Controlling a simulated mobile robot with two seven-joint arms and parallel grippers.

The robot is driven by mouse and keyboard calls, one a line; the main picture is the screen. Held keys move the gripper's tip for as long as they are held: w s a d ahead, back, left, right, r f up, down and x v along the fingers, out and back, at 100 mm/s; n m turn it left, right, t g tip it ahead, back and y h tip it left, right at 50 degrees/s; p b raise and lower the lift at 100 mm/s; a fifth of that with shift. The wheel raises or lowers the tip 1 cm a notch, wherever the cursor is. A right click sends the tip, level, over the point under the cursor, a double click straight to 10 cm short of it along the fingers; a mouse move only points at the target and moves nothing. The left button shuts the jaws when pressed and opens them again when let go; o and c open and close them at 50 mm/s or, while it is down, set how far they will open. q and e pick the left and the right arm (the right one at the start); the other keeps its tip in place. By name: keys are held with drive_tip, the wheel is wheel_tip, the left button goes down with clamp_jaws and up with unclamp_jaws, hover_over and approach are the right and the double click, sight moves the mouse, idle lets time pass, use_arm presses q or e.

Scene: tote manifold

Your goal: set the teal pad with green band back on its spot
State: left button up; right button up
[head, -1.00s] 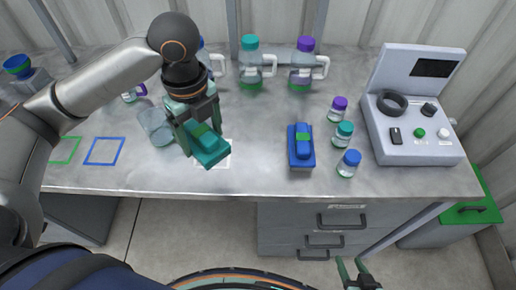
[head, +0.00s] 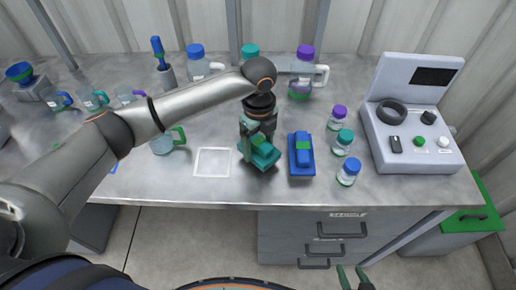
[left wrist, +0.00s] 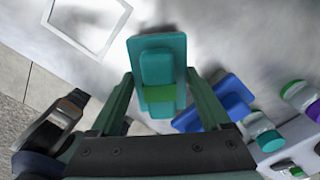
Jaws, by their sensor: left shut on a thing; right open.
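The teal pad with green band (head: 264,156) is held by my left gripper (head: 258,140) over the bench, just left of the blue pad. In the left wrist view the teal pad (left wrist: 158,70) sits between the two fingers (left wrist: 160,92), with its green band across the grip. I cannot tell whether it touches the bench. A white square outline (head: 212,162) on the bench lies empty to the left of the gripper; it also shows in the left wrist view (left wrist: 88,22). My right gripper (head: 355,274) is open and empty at the bottom of the head view, in front of the drawers.
A blue pad with a green band (head: 301,165) stands close to the right of the teal pad. Small bottles (head: 342,142) stand right of it, before a grey console (head: 415,140). Jugs (head: 301,75) line the back. The bench left of the white outline holds several jugs.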

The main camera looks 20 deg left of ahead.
sight(258, 141)
use_arm(q)
drive_tip(key=shift+f, duration=1.15)
drive_tip(key=shift+f, duration=0.15)
drive_tip(key=o, duration=1.2)
drive_tip(key=shift+c, duration=0.2)
wheel_tip(258, 141, up, 12)
drive_tip(key=shift+r, duration=0.2)
